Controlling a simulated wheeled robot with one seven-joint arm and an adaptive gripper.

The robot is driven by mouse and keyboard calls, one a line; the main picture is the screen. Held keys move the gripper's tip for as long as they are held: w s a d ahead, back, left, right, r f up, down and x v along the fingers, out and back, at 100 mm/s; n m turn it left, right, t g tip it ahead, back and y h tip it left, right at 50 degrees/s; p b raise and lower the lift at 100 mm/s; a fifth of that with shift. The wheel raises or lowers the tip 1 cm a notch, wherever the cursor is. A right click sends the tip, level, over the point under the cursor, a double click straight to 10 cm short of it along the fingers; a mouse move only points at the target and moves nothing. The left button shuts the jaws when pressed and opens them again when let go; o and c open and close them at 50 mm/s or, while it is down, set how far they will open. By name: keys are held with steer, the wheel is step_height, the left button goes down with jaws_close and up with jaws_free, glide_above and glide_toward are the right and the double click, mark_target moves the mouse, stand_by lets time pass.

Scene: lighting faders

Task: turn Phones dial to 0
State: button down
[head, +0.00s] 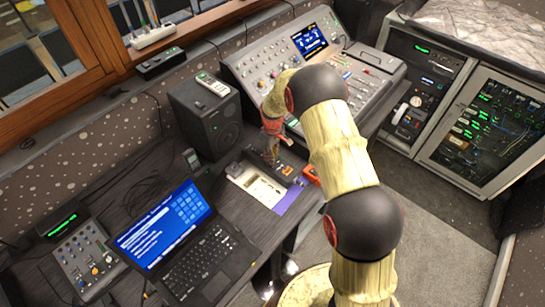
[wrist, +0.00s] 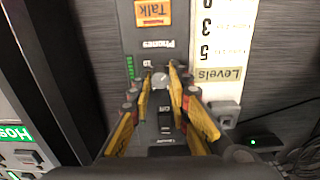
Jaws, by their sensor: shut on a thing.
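The Phones dial (wrist: 160,80) is a small light grey knob on a narrow dark panel (wrist: 146,22) in the wrist view, where the lettering appears upside down. Its Phones label (wrist: 158,44) is just above it in the picture. My gripper (wrist: 161,76) has one yellow-and-black finger on each side of the dial and is shut on it. The dial's exact pointer setting is too small to read. In the head view my gripper (head: 271,150) reaches down to the panel beside the speaker, and the dial is hidden there.
An orange Talk button (wrist: 153,12) and a dark switch (wrist: 165,118) share the panel. A Levels card (wrist: 222,75) lies beside it. A black speaker (head: 207,118), an open laptop (head: 185,240) and a large mixing console (head: 300,60) stand around my arm.

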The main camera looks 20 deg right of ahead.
stand_by(0.3)
steer(key=c, duration=1.7)
jaws_free()
steer(key=shift+o, duration=0.2)
step_height(320, 180, up, 12)
